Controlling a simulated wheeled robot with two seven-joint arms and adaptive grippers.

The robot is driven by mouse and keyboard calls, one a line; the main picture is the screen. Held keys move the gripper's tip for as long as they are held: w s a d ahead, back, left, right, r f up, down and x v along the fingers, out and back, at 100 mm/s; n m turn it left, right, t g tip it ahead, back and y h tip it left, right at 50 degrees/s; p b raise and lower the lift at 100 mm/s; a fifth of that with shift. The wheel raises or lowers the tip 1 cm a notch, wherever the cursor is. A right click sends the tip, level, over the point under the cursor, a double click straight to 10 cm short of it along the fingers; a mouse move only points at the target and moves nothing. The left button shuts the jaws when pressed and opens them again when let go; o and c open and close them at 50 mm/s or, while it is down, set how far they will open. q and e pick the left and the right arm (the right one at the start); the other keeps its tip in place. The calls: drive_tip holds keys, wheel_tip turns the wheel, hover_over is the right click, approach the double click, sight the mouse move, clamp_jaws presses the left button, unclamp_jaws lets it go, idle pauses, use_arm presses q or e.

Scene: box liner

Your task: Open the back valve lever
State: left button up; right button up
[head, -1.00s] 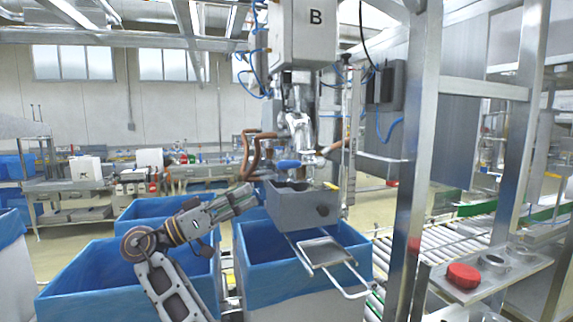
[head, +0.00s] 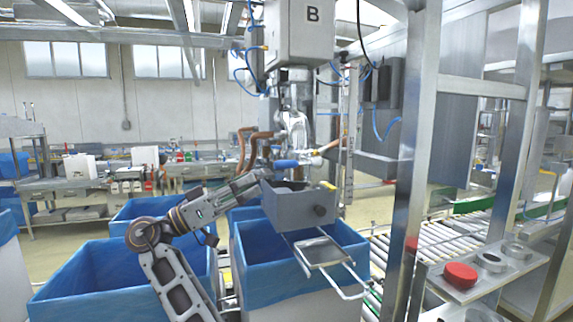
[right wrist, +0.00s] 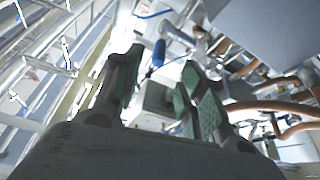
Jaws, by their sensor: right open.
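A blue valve lever (head: 286,163) shows on the filling machine, just above the grey box under the head marked B. In the right wrist view a blue handle (right wrist: 158,53) lies beyond the fingers, seen through the gap between them. I cannot tell for sure which lever is the back one. My right gripper (head: 256,180) is left of the blue lever and slightly lower, its tip close to the grey box. In the right wrist view my right gripper (right wrist: 160,85) is open with nothing between its fingers. My left gripper is not in view.
The grey box (head: 290,208) stands right beside the gripper, with a metal tray frame (head: 322,252) below. Blue-lined bins (head: 290,272) stand underneath. Brown hoses (head: 252,145) hang behind the gripper. A steel post (head: 412,170) and a roller conveyor (head: 455,232) are at right.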

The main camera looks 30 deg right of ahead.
sight(287, 165)
drive_tip(key=p+x, duration=0.3)
drive_tip(key=x, duration=0.8)
drive_tip(key=shift+d, duration=0.2)
drive_tip(key=shift+c, duration=0.3)
clamp_jaws()
